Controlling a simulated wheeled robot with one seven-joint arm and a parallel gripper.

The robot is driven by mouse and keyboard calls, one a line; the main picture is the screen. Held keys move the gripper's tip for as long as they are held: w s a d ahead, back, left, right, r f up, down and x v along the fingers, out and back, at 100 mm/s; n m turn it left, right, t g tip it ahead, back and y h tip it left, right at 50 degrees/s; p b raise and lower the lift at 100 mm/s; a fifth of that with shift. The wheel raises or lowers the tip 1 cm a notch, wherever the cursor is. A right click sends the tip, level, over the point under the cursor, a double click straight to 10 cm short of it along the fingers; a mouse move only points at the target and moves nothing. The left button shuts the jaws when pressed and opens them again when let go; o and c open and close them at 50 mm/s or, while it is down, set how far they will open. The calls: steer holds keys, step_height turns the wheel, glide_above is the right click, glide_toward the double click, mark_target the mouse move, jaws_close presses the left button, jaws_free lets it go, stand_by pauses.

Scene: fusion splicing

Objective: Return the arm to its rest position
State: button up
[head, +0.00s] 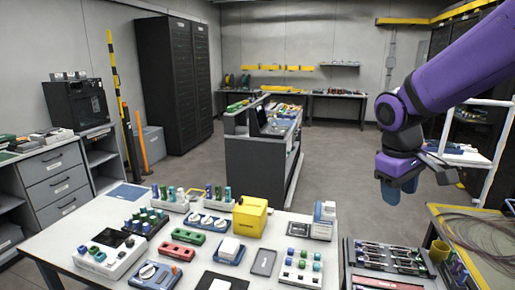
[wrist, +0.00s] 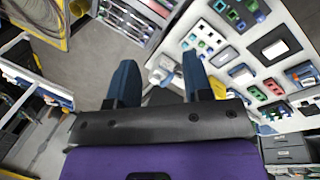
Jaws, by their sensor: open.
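My purple arm reaches in from the upper right of the head view. My gripper (head: 400,190) hangs in the air at its end, above the gap right of the white table (head: 60,240). In the wrist view, the two dark blue fingers of my gripper (wrist: 158,85) stand apart with nothing between them. The gripper touches nothing that I can see. The fingertips are hard to make out in the head view.
The white table carries a yellow box (head: 250,216) and several small devices and racks. A tool tray (head: 390,256) stands at the lower right, beside a bench with coiled cable (head: 480,235). A grey cart (head: 255,160) stands behind. Floor between them is clear.

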steer(key=s+r+m+t+y, duration=0.1)
steer(key=s+r+m+t, duration=0.1)
steer(key=s, duration=0.7)
steer(key=s+r+m+t+y, duration=0.1)
steer(key=s+r+m+t, duration=0.1)
steer(key=s+r, duration=0.3)
steer(key=s+m, duration=0.1)
steer(key=s, duration=0.2)
steer(key=shift+s+d+r, duration=0.15)
steer(key=shift+s+d, duration=0.15)
steer(key=shift+s, duration=0.05)
